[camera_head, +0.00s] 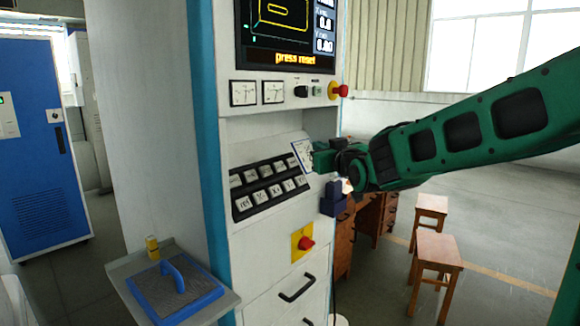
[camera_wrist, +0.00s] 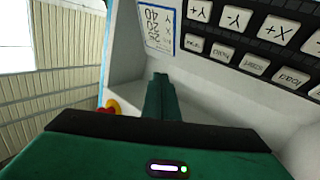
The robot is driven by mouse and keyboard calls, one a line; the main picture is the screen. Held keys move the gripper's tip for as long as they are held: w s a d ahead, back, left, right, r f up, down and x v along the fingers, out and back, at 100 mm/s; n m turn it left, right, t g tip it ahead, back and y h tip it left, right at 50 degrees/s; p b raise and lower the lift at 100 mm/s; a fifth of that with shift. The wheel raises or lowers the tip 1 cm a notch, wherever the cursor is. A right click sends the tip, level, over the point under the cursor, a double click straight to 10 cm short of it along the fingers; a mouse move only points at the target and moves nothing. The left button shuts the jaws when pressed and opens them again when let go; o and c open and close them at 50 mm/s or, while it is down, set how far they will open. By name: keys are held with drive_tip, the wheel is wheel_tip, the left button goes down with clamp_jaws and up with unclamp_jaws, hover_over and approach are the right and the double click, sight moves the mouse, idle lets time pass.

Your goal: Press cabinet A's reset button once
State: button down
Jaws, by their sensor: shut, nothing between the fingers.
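Cabinet A, which I take to be the white and blue cabinet (camera_head: 160,120), stands in front of me. Its screen (camera_head: 290,35) reads "press reset". A sloped black keypad (camera_head: 268,187) with two rows of white keys is on its recessed panel; it also shows upside down in the wrist view (camera_wrist: 260,42). I cannot read surely which key is reset. My gripper (camera_head: 318,158) is shut and empty, at the right of the keypad, close to a blue-edged card (camera_head: 301,152). In the wrist view its fingers (camera_wrist: 161,85) point toward the panel below that card (camera_wrist: 159,25); contact cannot be told.
A red knob (camera_head: 338,91) juts out beside two gauges, and a red button on a yellow plate (camera_head: 303,243) sits below the keypad. Wooden stools (camera_head: 437,257) and a desk (camera_head: 369,219) stand at right.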

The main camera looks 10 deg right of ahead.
sight(294, 157)
drive_tip(key=shift+w+a+f, duration=0.95)
drive_tip(key=shift+w+f, duration=0.2)
drive_tip(key=shift+w, duration=0.15)
drive_tip(key=shift+w+a+f, duration=0.95)
drive_tip(key=shift+w+f, duration=0.2)
drive_tip(key=shift+w, duration=0.1)
drive_tip(key=shift+w, duration=0.1)
drive_tip(key=shift+w+a+f, duration=0.15)
drive_tip(key=shift+w+a, duration=0.05)
idle(0.3)
drive_tip(key=shift+w+a+f, duration=0.2)
drive_tip(key=shift+w+f, duration=0.05)
idle(0.9)
idle(0.4)
drive_tip(key=shift+s+d+r, duration=0.4)
drive_tip(key=shift+s+r, duration=0.1)
drive_tip(key=shift+s, duration=0.05)
drive_tip(key=s+d+r, duration=0.2)
drive_tip(key=s+r, duration=0.1)
drive_tip(key=shift+s+d, duration=0.15)
drive_tip(key=shift+d, duration=0.05)
idle(0.4)
